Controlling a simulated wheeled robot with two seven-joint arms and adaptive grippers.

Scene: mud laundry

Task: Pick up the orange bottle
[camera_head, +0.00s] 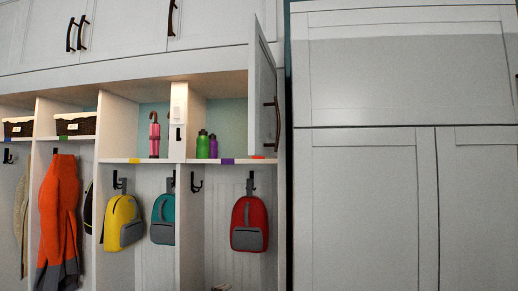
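No whole orange bottle shows in the head view. A small flat orange patch (258,157) shows at the right end of the upper shelf, just below the open cabinet door (262,90). I cannot tell whether it is the foot of a bottle partly hidden by the door or a mark on the shelf. A green bottle (202,146) and a purple bottle (213,147) stand upright side by side on the same shelf, left of the door. Neither of my grippers is in view.
A pink object (154,136), perhaps a folded umbrella, stands in the compartment to the left. Dark baskets (75,124) sit further left. Yellow (122,222), teal (163,219) and red (249,224) backpacks and an orange jacket (58,220) hang below. Tall cabinets (370,200) fill the right.

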